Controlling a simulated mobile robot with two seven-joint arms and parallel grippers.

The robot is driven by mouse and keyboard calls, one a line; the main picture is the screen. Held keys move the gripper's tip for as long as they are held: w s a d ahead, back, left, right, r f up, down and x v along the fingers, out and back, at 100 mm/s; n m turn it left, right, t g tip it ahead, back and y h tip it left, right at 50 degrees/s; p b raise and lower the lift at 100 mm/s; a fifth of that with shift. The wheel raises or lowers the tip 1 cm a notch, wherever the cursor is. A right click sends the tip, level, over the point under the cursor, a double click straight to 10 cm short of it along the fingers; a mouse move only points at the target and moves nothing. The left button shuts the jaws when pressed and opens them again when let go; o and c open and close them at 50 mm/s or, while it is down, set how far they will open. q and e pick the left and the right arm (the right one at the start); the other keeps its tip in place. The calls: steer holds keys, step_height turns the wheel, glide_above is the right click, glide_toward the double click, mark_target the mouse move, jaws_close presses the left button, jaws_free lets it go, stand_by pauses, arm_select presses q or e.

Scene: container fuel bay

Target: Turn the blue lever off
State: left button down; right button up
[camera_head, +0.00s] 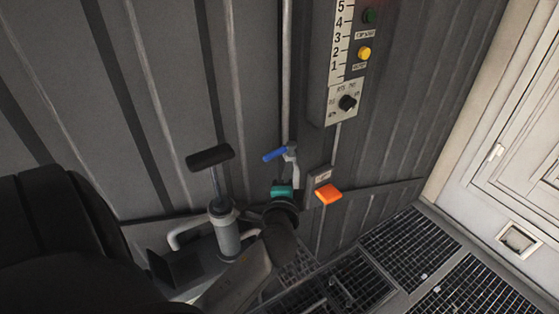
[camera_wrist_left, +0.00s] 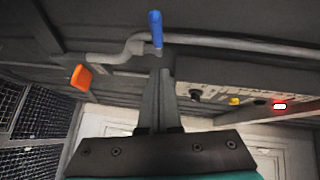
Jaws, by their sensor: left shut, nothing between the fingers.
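The blue lever (camera_head: 274,155) is on a grey valve on the thin vertical pipe against the dark wall. In the head view its handle points left and slightly down from the valve. In the left wrist view the blue lever (camera_wrist_left: 155,28) stands just beyond the fingertips. My left gripper (camera_head: 288,178), with a teal body, is just below the valve in the head view; its fingers are hard to make out there. In the left wrist view my left gripper (camera_wrist_left: 160,75) has its fingers together, with nothing between them. I cannot tell whether they touch the lever or valve. My right gripper is not in view.
An orange part (camera_head: 328,194) sticks out right of my gripper. A control panel (camera_head: 345,90) with a knob and buttons hangs above. A black T-handle (camera_head: 210,157) on a grey cylinder stands left. Floor grating (camera_head: 410,245) and a white door (camera_head: 520,150) lie right.

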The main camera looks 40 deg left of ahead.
mark_target(281, 153)
arm_select(q)
steer(key=a, duration=0.1)
steer(key=w+a, duration=0.1)
steer(key=a, duration=0.1)
steer(key=w+a+f, duration=0.1)
steer(key=a, duration=0.1)
steer(key=shift+w, duration=0.15)
